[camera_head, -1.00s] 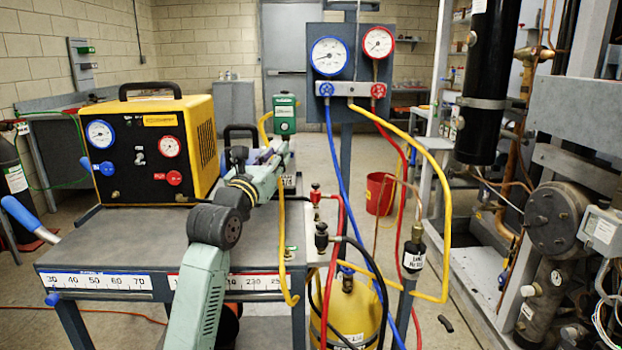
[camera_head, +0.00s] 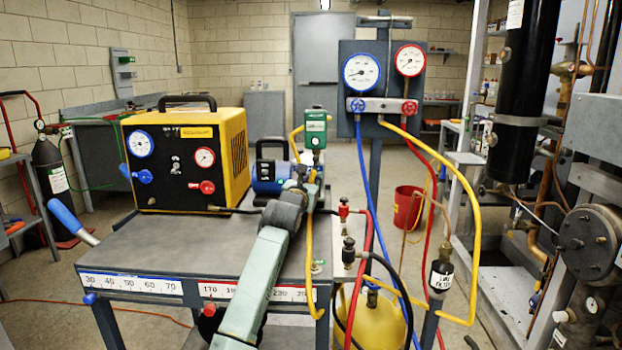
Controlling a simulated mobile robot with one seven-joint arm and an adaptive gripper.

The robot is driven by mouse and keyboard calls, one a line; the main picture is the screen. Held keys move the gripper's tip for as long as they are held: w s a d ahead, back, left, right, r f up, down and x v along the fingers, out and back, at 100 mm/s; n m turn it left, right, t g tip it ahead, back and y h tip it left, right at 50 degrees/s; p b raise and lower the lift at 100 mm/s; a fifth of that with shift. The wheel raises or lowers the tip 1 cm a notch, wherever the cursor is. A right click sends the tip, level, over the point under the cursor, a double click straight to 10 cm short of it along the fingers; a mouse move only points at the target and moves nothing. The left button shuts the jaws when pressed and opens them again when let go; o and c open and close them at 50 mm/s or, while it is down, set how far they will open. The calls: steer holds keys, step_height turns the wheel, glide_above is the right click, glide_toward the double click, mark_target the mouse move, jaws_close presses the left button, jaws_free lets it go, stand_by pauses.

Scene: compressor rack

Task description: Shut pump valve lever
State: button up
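The blue pump (camera_head: 268,176) with a black handle stands on the cart, just right of the yellow machine. A green gauge (camera_head: 315,128) stands upright to its right, above fittings with a yellow hose (camera_head: 309,245). I cannot make out the pump's valve lever or its position; my arm covers part of this area. My pale green arm reaches from the bottom of the view over the cart, and its far end is at the fittings beside the pump. The gripper's fingers are too small and covered to tell open from shut, or whether they touch anything.
The yellow machine (camera_head: 185,160) stands on the grey cart (camera_head: 150,252) to the left. A gauge manifold (camera_head: 380,104) with blue, red and yellow hoses stands to the right. A yellow cylinder (camera_head: 375,322) is below. The cart top's front left is clear.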

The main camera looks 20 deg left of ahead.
steer(key=shift+w, duration=0.2)
steer(key=shift+c, duration=0.4)
jaws_close()
